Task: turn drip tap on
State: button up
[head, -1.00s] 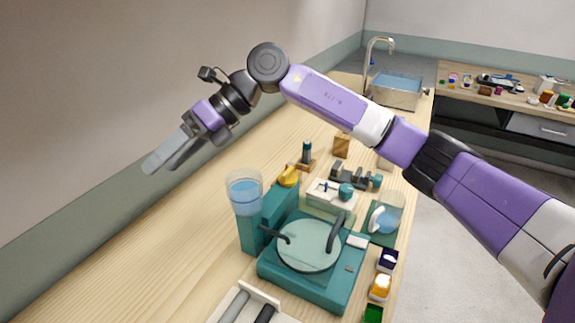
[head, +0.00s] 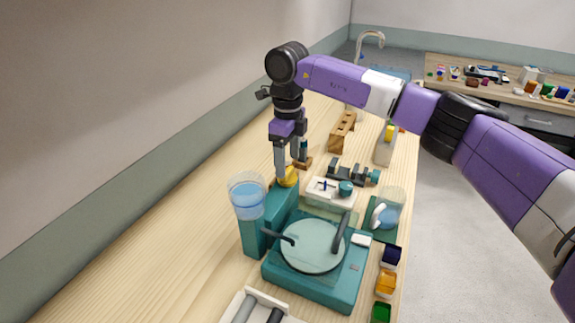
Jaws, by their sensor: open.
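A clear drip container with blue water (head: 248,196) stands on a teal upright at the left of the teal grinding machine (head: 330,283) with its round pale disc. I cannot make out for sure which part is the drip tap. A small yellow piece (head: 289,178) shows at the far end of the teal housing. My gripper (head: 288,170) points straight down there, open and empty. Its fingertips are at or just above the yellow piece and partly cover it; I cannot tell whether they touch.
A jug of blue water (head: 388,213) stands on the right. Small coloured boxes (head: 386,283) line the bench's right edge. Beyond the machine are a dark device (head: 352,174) and a wooden block (head: 343,131). The bench's left side is clear.

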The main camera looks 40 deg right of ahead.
aim_at(287, 175)
jog(key=shift+f, duration=1.45)
jog(key=shift+c, duration=0.4)
jog(key=c, duration=1.3)
